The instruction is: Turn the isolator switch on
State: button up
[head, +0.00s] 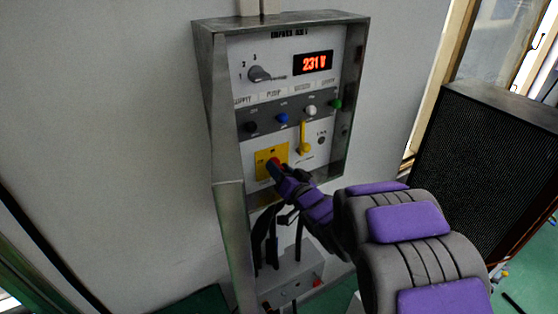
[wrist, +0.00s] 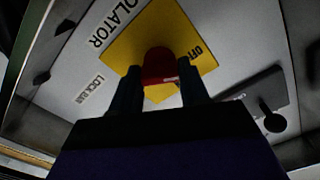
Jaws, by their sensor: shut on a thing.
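The isolator switch (head: 273,165) is a red handle on a yellow plate (head: 262,155) at the lower left of the panel. In the wrist view the red handle (wrist: 160,66) sits between my two dark fingers, with the yellow plate (wrist: 193,42) behind it. The word "OFF" shows at the plate's right edge, and "ISOLATOR" is printed beside the plate. My gripper (head: 278,174) is shut on the red handle; its fingertips also show in the wrist view (wrist: 160,85). The fingers hide part of the handle and plate.
The metal panel box (head: 204,90) is on a pale wall. Its display (head: 314,63) reads 231 V. A rotary knob (head: 259,74), several coloured knobs and a yellow lever (head: 304,138) are close above and right. Black cables hang below. A black mesh cabinet (head: 470,160) stands at right.

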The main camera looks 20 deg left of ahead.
jog(key=m+p, duration=0.1)
jog(key=r+m+p, duration=0.1)
jog(key=m, duration=0.1)
jog(key=shift+w, duration=0.2)
jog(key=m, duration=0.1)
jog(key=m+p, duration=0.1)
jog(key=m, duration=0.1)
jog(key=shift+d+f+m+p, duration=0.1)
jog(key=shift+f+m+p, duration=0.2)
jog(key=shift+p, duration=0.1)
jog(key=m, duration=0.5)
jog(key=shift+f, duration=0.25)
jog(key=shift+f+m, duration=0.1)
jog(key=shift+m, duration=0.2)
jog(key=o, duration=0.8)
jog(key=shift+o, duration=1.3)
jog(key=shift+w+d+f, duration=0.1)
jog(key=shift+w+d, duration=0.1)
jog(key=shift+d, duration=0.05)
jog(key=shift+s+d+b, duration=0.15)
jog(key=shift+s+b, duration=0.15)
jog(key=b+v, duration=0.8)
jog(key=v, duration=0.3)
jog(key=shift+d, duration=0.5)
